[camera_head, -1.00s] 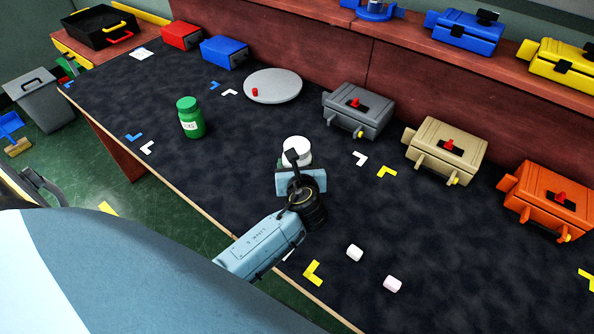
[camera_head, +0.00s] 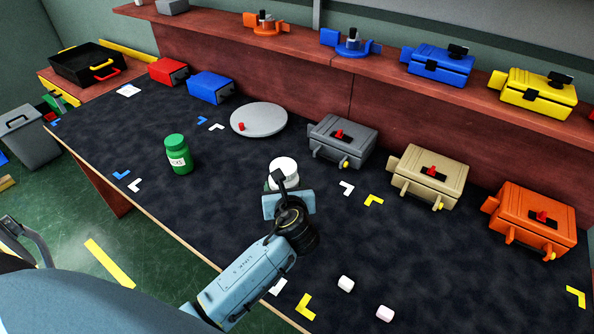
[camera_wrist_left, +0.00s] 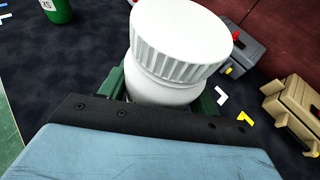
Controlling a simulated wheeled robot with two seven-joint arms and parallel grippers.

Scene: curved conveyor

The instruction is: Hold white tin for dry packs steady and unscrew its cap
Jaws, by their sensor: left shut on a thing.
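The white tin (camera_head: 283,168) stands on the dark tabletop, its white cap uppermost. My left gripper (camera_head: 282,189) is shut around its body, low down. In the left wrist view the ribbed white cap (camera_wrist_left: 185,40) is large and near, seated on the tin's body (camera_wrist_left: 160,88), with a finger of the left gripper (camera_wrist_left: 162,94) on each side. The lower part of the tin is hidden behind the gripper. Nothing grips the cap. My right gripper does not show.
A green jar (camera_head: 178,155) stands to the left, and a grey disc (camera_head: 259,119) with a red peg lies behind. Grey (camera_head: 342,143), tan (camera_head: 425,178) and orange (camera_head: 533,218) boxes line the back right. Two pale blocks (camera_head: 346,284) lie in front right.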

